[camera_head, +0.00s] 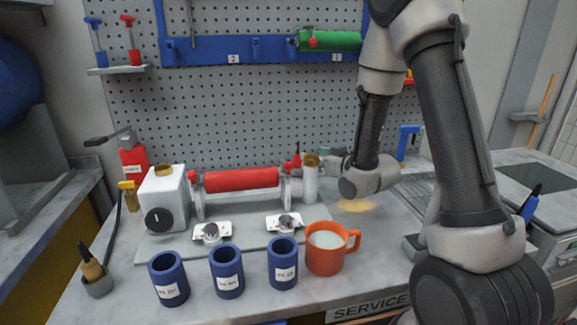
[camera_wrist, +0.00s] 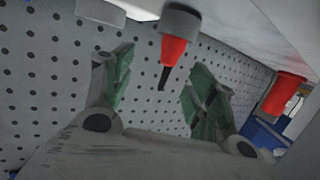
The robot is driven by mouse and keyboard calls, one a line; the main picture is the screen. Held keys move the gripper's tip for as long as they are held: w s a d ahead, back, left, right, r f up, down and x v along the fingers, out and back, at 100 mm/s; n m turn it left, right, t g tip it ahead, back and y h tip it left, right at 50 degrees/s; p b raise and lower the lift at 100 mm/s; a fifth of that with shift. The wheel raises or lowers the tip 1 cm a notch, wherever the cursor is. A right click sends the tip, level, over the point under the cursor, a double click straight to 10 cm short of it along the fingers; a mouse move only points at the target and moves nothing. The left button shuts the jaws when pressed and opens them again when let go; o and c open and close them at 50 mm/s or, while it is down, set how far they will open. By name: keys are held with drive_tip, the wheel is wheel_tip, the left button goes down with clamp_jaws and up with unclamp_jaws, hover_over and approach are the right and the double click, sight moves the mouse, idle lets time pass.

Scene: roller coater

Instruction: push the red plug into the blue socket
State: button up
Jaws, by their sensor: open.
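A small red piece with a thin dark tip (camera_head: 297,158) stands beside the right end of the red roller (camera_head: 241,179). I take it for the plug. In the wrist view a red tapered piece with a black tip (camera_wrist: 174,55) hangs from a grey cylinder, seen through the gap between my fingers. My gripper (camera_wrist: 158,70) is open and empty, its green-padded fingers apart. In the head view my gripper (camera_head: 326,160) is near the roller's right end, partly hidden by its own wrist. I cannot tell which blue thing is the socket.
Three hollow blue cylinders, left (camera_head: 169,281), middle (camera_head: 227,272) and right (camera_head: 283,264), stand at the front with an orange mug (camera_head: 327,262). A white box (camera_head: 166,203) is left of the roller. The pegboard (camera_head: 240,110) stands close behind.

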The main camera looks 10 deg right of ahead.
sight(298, 153)
drive_tip(key=shift+w+a+f, duration=0.2)
drive_tip(key=shift+a, duration=0.15)
drive_tip(key=x, duration=0.7)
drive_tip(key=shift+w+a, duration=0.1)
drive_tip(key=shift+a, duration=0.35)
drive_tip(key=shift+r, duration=0.1)
drive_tip(key=shift+c, duration=0.2)
drive_tip(key=c, duration=1.1)
drive_tip(key=shift+r, duration=0.1)
